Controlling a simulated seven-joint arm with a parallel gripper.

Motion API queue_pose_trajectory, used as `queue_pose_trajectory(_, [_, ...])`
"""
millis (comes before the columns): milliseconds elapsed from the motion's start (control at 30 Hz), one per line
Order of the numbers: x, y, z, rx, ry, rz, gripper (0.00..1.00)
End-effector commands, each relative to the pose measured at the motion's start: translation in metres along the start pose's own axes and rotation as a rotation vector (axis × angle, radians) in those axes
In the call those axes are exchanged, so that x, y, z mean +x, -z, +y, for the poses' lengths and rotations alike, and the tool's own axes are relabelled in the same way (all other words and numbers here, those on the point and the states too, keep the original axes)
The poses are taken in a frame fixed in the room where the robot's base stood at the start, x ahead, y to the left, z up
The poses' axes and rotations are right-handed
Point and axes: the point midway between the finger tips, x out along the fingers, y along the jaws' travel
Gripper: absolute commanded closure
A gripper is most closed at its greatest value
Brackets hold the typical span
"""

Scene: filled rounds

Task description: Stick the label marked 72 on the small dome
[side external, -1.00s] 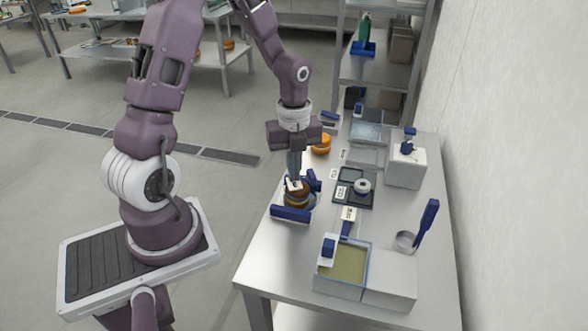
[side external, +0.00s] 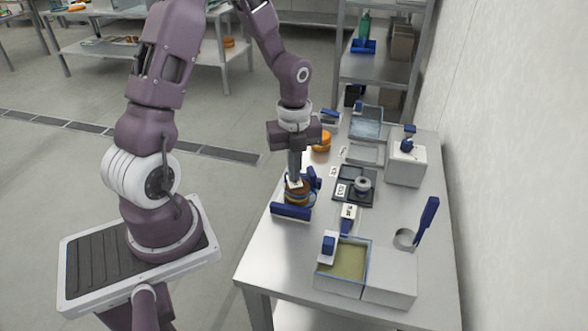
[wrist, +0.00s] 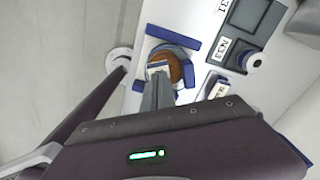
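A small brown dome (side external: 298,194) sits in a blue holder (side external: 291,212) near the table's front edge. It also shows as a brown round (wrist: 178,62) between blue blocks in the wrist view. My gripper (side external: 294,180) points straight down onto the dome. Its fingers look closed on a small white label (wrist: 157,67), which lies at or just above the dome's top. I cannot tell whether it touches, and its marking is not readable. The fingers hide part of the dome.
A dark tray (side external: 368,199) with white labels and a grey roll (side external: 362,184) stands to the right. Another label (side external: 348,212) lies on a blue stand. An orange round (side external: 321,141) is behind the gripper. A bin (side external: 341,286) with a yellowish inside is at the front.

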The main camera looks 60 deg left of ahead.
Motion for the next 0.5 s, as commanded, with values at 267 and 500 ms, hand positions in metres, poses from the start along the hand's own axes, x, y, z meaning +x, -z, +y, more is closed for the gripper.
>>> queue_pose_trajectory(267, [-0.007, -0.001, 0.0, 0.0, 0.002, -0.001, 1.0])
queue_pose_trajectory(500, [-0.029, 0.0, 0.0, 0.0, 0.001, -0.001, 1.0])
